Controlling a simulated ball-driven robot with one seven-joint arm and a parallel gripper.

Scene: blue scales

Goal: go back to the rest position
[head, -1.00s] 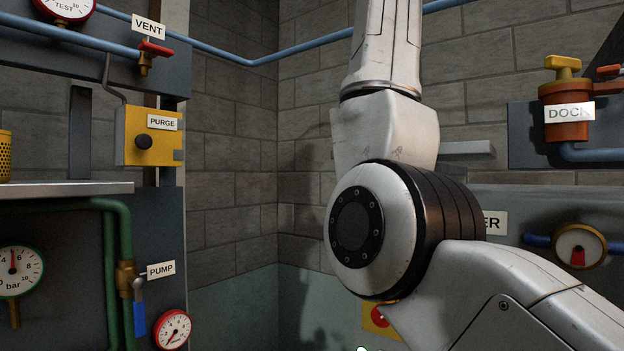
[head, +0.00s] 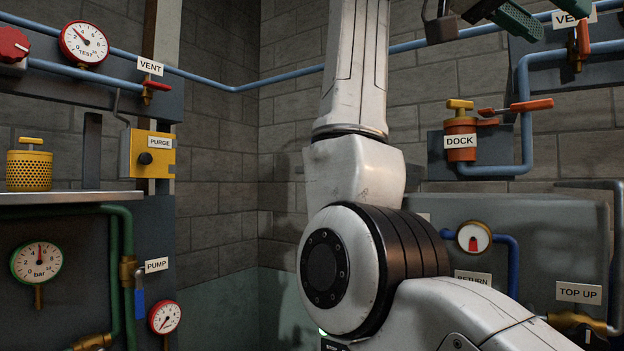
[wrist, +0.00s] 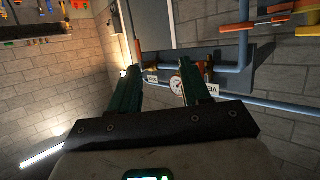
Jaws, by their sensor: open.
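My arm rises through the middle of the head view, its white links and black-banded joint hiding part of the back wall. My gripper (head: 482,22) shows at the top right of the head view, cut off by the frame edge, with green fingers. In the wrist view my gripper (wrist: 160,82) has its two green fingers apart, with nothing between them but the wall panel and pipes beyond. It touches nothing that I can see.
The orange DOCK canister (head: 460,137) sits on a wall bracket right of my arm. A yellow perforated canister (head: 29,168) stands on the left shelf (head: 70,197). Blue pipes, gauges and the red VENT valve (head: 157,86) line the walls. The corner behind my arm is clear.

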